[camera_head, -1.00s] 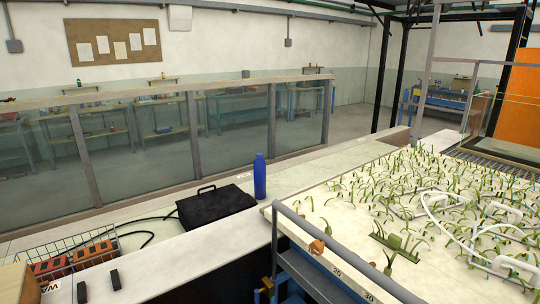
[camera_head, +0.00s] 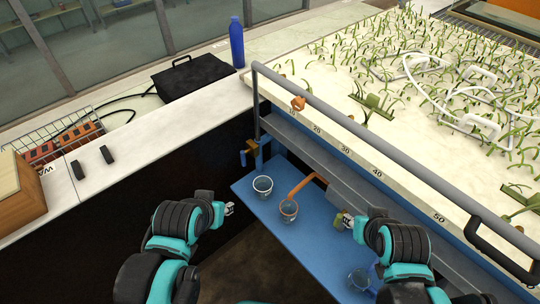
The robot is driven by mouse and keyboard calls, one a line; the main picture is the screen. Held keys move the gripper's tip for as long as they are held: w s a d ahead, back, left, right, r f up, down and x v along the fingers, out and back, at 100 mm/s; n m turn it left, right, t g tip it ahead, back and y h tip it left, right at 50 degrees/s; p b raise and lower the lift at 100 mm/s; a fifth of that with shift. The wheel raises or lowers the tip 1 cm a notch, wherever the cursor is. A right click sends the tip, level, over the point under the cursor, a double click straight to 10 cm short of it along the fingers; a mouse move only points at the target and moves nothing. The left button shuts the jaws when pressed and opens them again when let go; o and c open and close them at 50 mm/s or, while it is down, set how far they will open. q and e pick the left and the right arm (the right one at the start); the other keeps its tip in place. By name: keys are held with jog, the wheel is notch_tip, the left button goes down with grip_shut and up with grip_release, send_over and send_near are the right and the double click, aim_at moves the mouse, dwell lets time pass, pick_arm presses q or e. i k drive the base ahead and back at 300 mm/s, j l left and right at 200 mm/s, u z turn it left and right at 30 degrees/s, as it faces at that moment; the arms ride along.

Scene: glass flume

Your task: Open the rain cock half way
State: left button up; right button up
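A small brass-coloured cock with an orange-brown lever (camera_head: 247,151) is on a blue upright pipe, below the near left corner of the planted tray (camera_head: 290,92); I take it for the rain cock. Its exact lever angle is too small to read. My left gripper (camera_head: 230,209) is below and left of it, apart from it. My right gripper (camera_head: 342,220) is farther right, over the blue shelf, beside a small yellowish piece that I cannot make out. The finger gaps of both grippers are too small to judge.
A blue shelf (camera_head: 255,215) below the tray holds two cups (camera_head: 263,188) (camera_head: 288,210) and a clear beaker (camera_head: 360,279). An orange spout (camera_head: 305,184) reaches over it. A grey rail (camera_head: 360,140) runs along the tray edge. A blue bottle (camera_head: 237,43) and black case (camera_head: 193,77) stand behind.

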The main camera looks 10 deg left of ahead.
aim_at(243, 153)
jog(key=j+z, duration=0.25)
jog(key=z, duration=0.15)
jog(key=k+j+z, duration=0.15)
jog(key=z, duration=0.2)
jog(key=k+j+z, duration=0.1)
jog(key=j+z, duration=0.3)
jog(key=k+z, duration=0.15)
jog(key=z, duration=0.2)
jog(key=k+j+z, duration=0.2)
jog(key=k+j, duration=0.25)
jog(key=k, duration=0.15)
jog(key=k+j+z, duration=0.15)
jog(key=k+j, duration=0.25)
jog(key=k, duration=0.2)
